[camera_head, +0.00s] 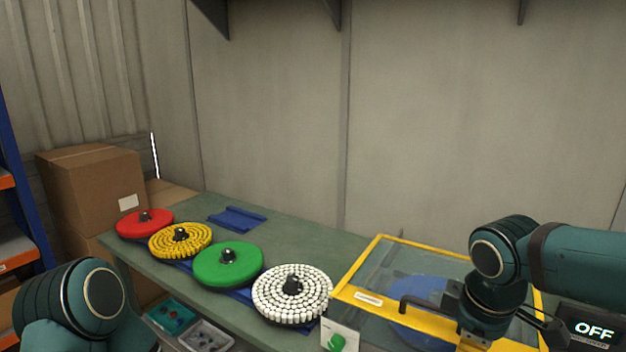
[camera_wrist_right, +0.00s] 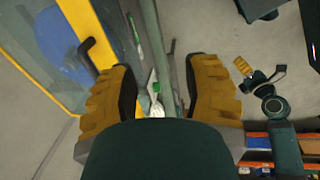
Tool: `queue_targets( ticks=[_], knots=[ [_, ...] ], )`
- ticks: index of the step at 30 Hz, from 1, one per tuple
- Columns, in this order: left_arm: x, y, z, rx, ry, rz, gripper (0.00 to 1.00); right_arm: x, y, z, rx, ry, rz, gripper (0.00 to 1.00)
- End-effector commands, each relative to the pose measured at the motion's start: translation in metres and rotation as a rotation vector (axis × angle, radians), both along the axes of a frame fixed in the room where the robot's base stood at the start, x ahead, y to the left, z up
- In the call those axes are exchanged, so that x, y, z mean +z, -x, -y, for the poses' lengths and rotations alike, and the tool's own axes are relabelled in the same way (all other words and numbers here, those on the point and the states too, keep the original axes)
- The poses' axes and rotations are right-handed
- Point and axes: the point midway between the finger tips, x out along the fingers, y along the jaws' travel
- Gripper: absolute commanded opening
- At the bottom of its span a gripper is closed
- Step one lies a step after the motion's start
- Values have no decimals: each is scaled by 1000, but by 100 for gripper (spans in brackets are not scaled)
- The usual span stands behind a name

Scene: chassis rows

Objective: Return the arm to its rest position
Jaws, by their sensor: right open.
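My right arm (camera_head: 590,262) reaches in from the right in the head view, dark teal with a round wrist joint. Its wrist hangs in front of the yellow-framed clear lid (camera_head: 372,262). In the right wrist view my right gripper (camera_wrist_right: 163,92) has two ridged yellow fingers spread wide apart, with nothing between them. The lid's dark handle (camera_head: 405,303) is left of the wrist in the head view, and it also shows left of the fingers in the wrist view (camera_wrist_right: 88,50). My left arm (camera_head: 75,300) shows only as a joint at the lower left; its gripper is out of frame.
Red (camera_head: 145,222), yellow (camera_head: 181,240), green (camera_head: 228,264) and white (camera_head: 292,294) discs stand in a row on the green bench (camera_head: 300,240). A small panel with a green knob (camera_head: 337,342) and an OFF display (camera_head: 594,330) flank the lidded box. Cardboard boxes (camera_head: 90,190) stand left.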

Motion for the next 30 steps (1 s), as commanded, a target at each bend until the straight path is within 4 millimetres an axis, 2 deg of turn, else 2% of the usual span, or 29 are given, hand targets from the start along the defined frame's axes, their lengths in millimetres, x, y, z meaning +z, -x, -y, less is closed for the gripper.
queue_targets(
  ticks=[1,5,8,11,15,21,25,30],
  knots=[
    [-1,-1,0,0,0,1,47,-19,-6,-9,-16,-24,-13,48],
    [-2,-1,0,0,0,1,47,-64,-20,-32,-79,-100,-24,48],
    [-3,0,0,0,0,0,47,-106,-27,-53,-150,-172,-39,48],
    [-3,0,0,-1,0,-1,47,-157,-29,-74,-255,-256,-65,48],
    [-5,0,0,-2,0,-2,47,-230,-20,-101,-456,-375,-102,48],
    [-7,1,0,-3,1,-3,47,-318,11,-126,-789,-491,-148,48],
    [-7,1,0,-4,1,-4,47,-353,32,-133,-962,-525,-158,48],
    [-8,1,0,-4,1,-4,47,-374,47,-135,-1082,-540,-153,48]
  ],
)
